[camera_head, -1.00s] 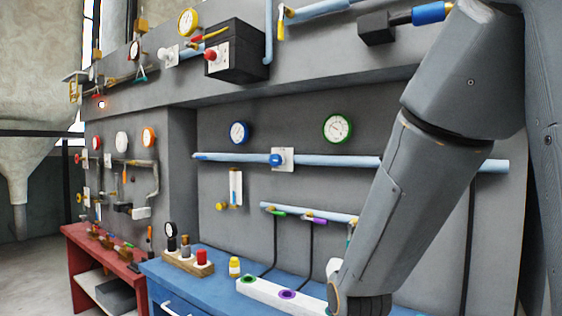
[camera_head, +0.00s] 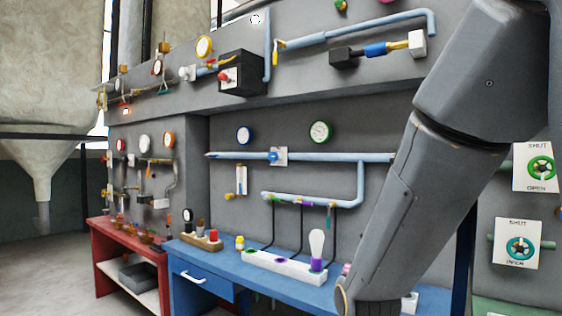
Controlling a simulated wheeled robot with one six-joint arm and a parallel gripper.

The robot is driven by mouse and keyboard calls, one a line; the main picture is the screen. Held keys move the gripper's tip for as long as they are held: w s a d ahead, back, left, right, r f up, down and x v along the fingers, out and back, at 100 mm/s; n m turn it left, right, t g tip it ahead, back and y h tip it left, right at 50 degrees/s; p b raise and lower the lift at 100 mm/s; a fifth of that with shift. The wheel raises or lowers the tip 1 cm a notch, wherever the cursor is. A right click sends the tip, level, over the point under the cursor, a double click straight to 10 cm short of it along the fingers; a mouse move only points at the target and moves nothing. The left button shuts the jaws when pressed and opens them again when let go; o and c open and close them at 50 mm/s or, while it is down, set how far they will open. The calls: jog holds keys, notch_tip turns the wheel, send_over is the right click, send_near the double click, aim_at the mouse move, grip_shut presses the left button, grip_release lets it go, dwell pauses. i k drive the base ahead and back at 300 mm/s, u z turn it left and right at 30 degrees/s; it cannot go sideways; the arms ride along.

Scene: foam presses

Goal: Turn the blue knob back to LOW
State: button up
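The blue knob (camera_head: 274,156) sits on a white plate (camera_head: 283,152) on the upper light-blue pipe (camera_head: 325,157) of the middle wall panel. It is small in the picture, so its pointer and any LOW mark cannot be read. A blue-rimmed gauge (camera_head: 244,135) and a green-rimmed gauge (camera_head: 320,132) hang above the pipe. My grey arm crosses the right side of the view, well right of the knob, and hides part of the wall.
A blue bench (camera_head: 204,254) stands below the panel, with a white block (camera_head: 287,266) and a white bulb-shaped item (camera_head: 316,244) on it. A red bench (camera_head: 100,233) is at left. Valve plates marked SHUT and OPEN (camera_head: 517,244) are at right. Open floor lies at lower left.

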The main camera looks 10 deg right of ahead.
aim_at(273, 156)
jog(key=k, duration=0.7)
jog(key=u, duration=0.65)
jog(key=i, duration=1.3)
jog(key=z, duration=0.4)
jog(key=i, duration=0.75)
jog(key=z, duration=0.55)
